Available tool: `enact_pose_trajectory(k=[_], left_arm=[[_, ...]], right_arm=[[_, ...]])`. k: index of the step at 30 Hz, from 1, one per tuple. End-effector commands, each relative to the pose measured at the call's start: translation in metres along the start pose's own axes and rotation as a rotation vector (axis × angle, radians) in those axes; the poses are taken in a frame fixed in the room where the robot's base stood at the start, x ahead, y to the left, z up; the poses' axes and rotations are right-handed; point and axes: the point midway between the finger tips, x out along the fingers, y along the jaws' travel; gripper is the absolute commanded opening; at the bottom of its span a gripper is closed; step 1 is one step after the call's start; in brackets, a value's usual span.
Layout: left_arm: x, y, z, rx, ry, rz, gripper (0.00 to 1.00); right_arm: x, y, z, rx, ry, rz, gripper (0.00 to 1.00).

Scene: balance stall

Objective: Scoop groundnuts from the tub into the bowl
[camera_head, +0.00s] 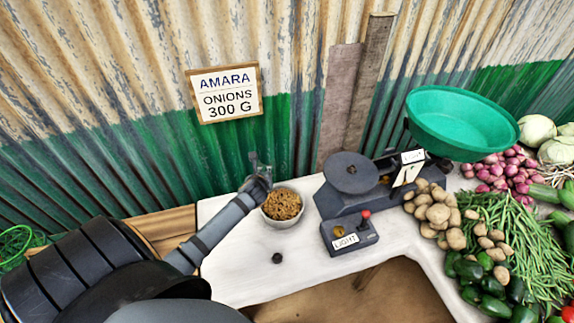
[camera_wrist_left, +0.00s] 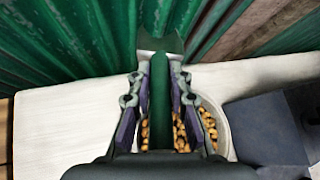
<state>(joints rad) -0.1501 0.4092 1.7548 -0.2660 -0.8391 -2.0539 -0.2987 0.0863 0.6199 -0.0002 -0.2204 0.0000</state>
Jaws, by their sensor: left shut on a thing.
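My left gripper (camera_head: 259,172) is shut on the green handle of a scoop (camera_wrist_left: 160,100), which stands out between its fingers in the left wrist view. A round pale tub (camera_head: 266,214) of brown groundnuts (camera_head: 284,204) stands on the white counter, just right of the gripper. In the left wrist view the groundnuts (camera_wrist_left: 209,126) show below and behind the fingers. A wide green bowl (camera_head: 460,115) sits at the upper right. My right gripper is out of view.
A dark scale (camera_head: 350,200) stands right of the tub, with a box labelled LIGHT (camera_head: 349,238) with a red-knobbed lever before it. A small black piece (camera_head: 277,258) lies on the counter (camera_head: 240,270). Potatoes (camera_head: 437,212) and other vegetables crowd the right. A corrugated wall stands behind.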

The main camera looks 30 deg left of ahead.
Motion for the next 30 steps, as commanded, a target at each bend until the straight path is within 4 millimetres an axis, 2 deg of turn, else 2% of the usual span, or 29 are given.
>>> enact_pose_trajectory(k=[1,6,9,12,16,23,30], left_arm=[[-0.024,-0.013,0.025,-0.054,0.059,0.060,0.00],[-0.063,-0.041,0.013,-0.204,0.271,0.237,0.00],[-0.085,-0.061,0.003,-0.263,0.363,0.288,0.00],[-0.101,-0.076,-0.005,-0.296,0.421,0.312,0.00],[-0.108,-0.084,-0.012,-0.313,0.451,0.324,0.00],[-0.104,-0.083,-0.018,-0.313,0.452,0.325,0.00],[-0.092,-0.079,-0.034,-0.312,0.452,0.325,0.00]], right_arm=[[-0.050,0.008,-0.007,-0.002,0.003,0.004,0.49],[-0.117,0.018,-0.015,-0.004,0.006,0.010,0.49],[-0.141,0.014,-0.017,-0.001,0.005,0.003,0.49],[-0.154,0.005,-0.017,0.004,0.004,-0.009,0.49],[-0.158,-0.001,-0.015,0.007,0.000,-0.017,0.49],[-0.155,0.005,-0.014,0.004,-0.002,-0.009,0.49],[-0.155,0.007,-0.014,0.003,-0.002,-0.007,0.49]])
